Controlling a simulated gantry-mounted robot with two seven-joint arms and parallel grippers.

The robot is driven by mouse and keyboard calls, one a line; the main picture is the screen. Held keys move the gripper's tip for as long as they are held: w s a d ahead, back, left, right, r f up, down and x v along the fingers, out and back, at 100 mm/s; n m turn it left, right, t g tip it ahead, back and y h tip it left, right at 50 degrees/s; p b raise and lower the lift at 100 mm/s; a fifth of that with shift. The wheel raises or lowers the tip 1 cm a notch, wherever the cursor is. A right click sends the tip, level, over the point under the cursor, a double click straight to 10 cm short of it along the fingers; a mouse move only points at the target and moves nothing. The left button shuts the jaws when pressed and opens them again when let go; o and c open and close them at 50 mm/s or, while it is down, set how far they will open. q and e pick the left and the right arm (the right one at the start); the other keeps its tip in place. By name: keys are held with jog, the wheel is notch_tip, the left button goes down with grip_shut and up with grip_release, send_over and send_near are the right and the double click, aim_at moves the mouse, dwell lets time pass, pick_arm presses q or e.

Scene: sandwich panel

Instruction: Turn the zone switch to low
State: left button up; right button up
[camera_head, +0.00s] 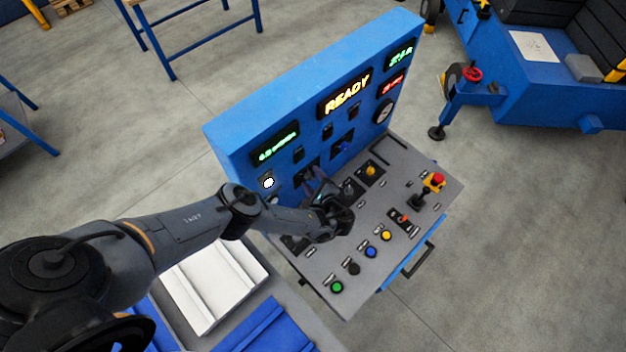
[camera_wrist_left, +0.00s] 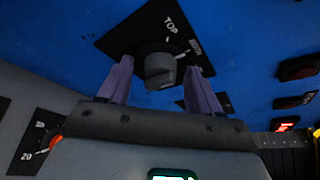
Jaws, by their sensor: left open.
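A dark rotary knob (camera_wrist_left: 160,72) sits on a black plate with a "TOP" label on the blue upright panel, in the left wrist view. It appears to be the zone switch; no "low" label is readable. My left gripper (camera_wrist_left: 161,66) is open, with one purple-grey finger on each side of the knob. Whether either finger touches it I cannot tell. In the head view my left gripper (camera_head: 311,178) reaches the lower part of the upright panel (camera_head: 228,143), and its wrist and fingers mostly hide the knob. My right gripper is not in view.
A lit "READY" display (camera_head: 346,94) is above. A dial (camera_wrist_left: 45,143) marked 20 lies left of my gripper. A white tray (camera_head: 210,285) stands front left.

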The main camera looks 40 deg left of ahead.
pick_arm(q)
jog(key=c, duration=1)
jog(key=shift+c, duration=0.2)
jog(key=shift+r, duration=0.1)
jog(key=shift+m+g+p, duration=0.4)
jog(key=shift+m+p, duration=0.1)
jog(key=shift+m, duration=0.1)
jog(key=shift+w+m+g+p, duration=0.15)
jog(key=shift+m+g+p, duration=0.15)
jog(key=shift+m+g, duration=0.35)
jog(key=shift+w+m+g, duration=0.1)
jog(key=shift+m+g, duration=0.35)
jog(key=shift+m, duration=0.5)
jog(key=shift+m+g+b, duration=0.6)
jog(key=shift+m+b, duration=0.05)
jog(key=shift+m, duration=0.25)
